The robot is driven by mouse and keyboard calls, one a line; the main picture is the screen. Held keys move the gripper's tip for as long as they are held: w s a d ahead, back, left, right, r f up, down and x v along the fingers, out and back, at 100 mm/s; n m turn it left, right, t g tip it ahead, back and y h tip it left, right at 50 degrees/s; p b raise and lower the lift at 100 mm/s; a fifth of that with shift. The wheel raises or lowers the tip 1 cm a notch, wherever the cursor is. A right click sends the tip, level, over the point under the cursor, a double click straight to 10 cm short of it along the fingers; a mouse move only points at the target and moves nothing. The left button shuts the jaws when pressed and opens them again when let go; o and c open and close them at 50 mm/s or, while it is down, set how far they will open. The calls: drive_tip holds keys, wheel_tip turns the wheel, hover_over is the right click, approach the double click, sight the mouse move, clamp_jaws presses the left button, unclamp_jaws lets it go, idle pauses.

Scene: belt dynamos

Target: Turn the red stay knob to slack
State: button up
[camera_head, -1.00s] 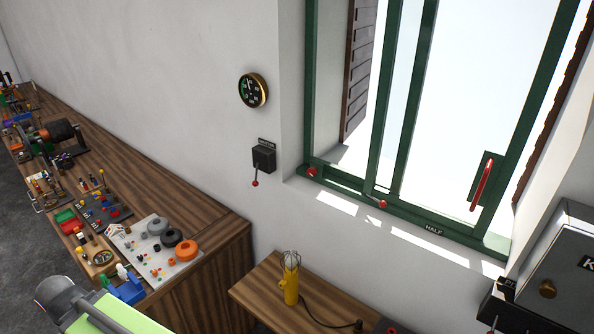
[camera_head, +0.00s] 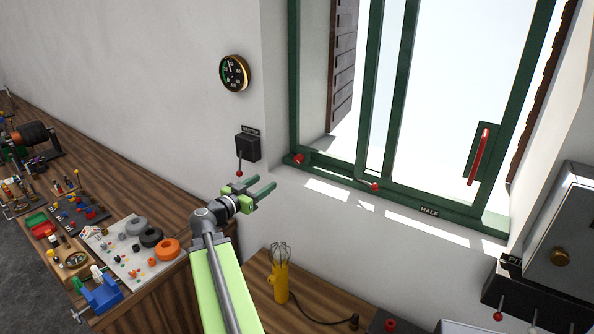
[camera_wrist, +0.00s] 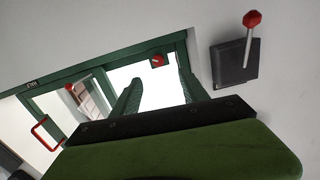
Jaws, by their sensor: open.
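Two red knobs show on the bottom rail of the green window frame: one at the left corner (camera_head: 299,158) and one farther right (camera_head: 375,186). I cannot tell from labels which is the stay knob. In the wrist view the corner knob (camera_wrist: 157,60) lies just beyond and between my fingers, and the other red knob (camera_wrist: 70,87) is to the left. My gripper (camera_head: 267,188) is open and empty, below and left of the corner knob in the head view, apart from it. Its green fingers also show in the wrist view (camera_wrist: 155,88).
A black wall switch (camera_head: 248,147) with a red-tipped lever is close above my gripper. A red window handle (camera_head: 479,157) is at the right. A small table (camera_head: 262,275) with a yellow tool (camera_head: 281,284) stands below. A cluttered bench (camera_head: 180,197) runs along the left.

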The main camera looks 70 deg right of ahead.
sight(297, 160)
drive_tip(key=x, duration=0.6)
drive_tip(key=r+x, duration=0.1)
drive_tip(key=x, duration=0.5)
drive_tip(key=s+x, duration=0.1)
drive_tip(key=x, duration=0.5)
drive_tip(key=shift+r, duration=0.3)
